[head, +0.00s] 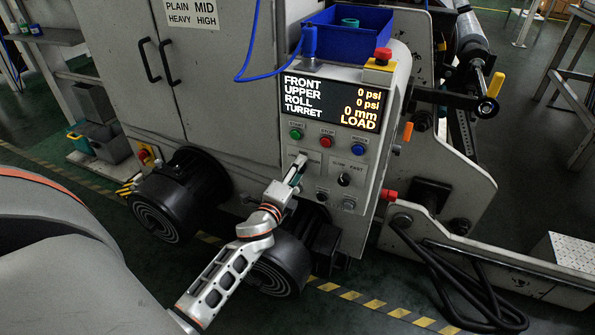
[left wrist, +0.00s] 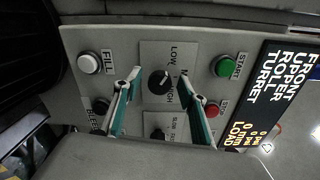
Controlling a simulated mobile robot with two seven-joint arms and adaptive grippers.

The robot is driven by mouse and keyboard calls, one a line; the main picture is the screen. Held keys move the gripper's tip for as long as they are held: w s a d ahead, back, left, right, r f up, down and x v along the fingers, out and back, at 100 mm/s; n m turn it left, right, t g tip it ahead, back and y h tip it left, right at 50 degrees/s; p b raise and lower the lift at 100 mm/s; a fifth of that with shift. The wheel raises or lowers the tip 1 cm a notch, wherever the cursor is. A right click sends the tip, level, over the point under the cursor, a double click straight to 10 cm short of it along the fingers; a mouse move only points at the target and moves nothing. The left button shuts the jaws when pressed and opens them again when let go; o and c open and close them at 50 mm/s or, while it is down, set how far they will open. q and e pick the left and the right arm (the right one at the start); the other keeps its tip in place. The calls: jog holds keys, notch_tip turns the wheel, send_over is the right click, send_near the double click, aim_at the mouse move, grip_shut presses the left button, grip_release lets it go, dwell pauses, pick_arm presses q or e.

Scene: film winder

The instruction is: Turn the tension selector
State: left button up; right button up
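In the left wrist view, the tension selector is a black round knob (left wrist: 158,82) on a grey plate marked LOW and HIGH. My left gripper (left wrist: 160,76) is open, with one teal-padded finger to each side of the knob and a gap visible on both sides. Whether the fingertips reach the knob's depth cannot be told. In the head view my left gripper (head: 297,170) is at the lower left of the control panel and hides most of the selector. My right gripper is not in view.
A second black knob (head: 345,180), marked SLOW and FAST, is to the right. Green (head: 296,134), red (head: 326,142) and blue (head: 358,149) buttons sit above, under the lit display (head: 331,101). A white FILL button (left wrist: 89,63) is near the gripper. Black motors (head: 180,195) stand below.

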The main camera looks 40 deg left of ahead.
pick_arm(q)
jog(key=v, duration=1.2)
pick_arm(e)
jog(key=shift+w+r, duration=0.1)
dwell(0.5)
pick_arm(q)
jog(key=s+d+f+n+g+h+p, duration=0.3)
jog(key=s+d+f+n+p, duration=0.1)
jog(key=s+d, duration=0.6)
jog(key=s+d+f+n+g+h+p, duration=0.3)
jog(key=s+d+n+p, duration=0.4)
jog(key=s, duration=0.6)
jog(key=d+f+n+g, duration=0.1)
jog(key=d+f+n, duration=0.1)
jog(key=d, duration=0.1)
jog(key=shift+d+h, duration=0.2)
jog(key=shift+h, duration=0.1)
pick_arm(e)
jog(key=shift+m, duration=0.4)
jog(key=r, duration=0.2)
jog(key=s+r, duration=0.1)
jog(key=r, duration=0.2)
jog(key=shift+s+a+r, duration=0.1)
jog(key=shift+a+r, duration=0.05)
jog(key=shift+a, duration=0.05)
pick_arm(q)
jog(key=shift+s, duration=0.1)
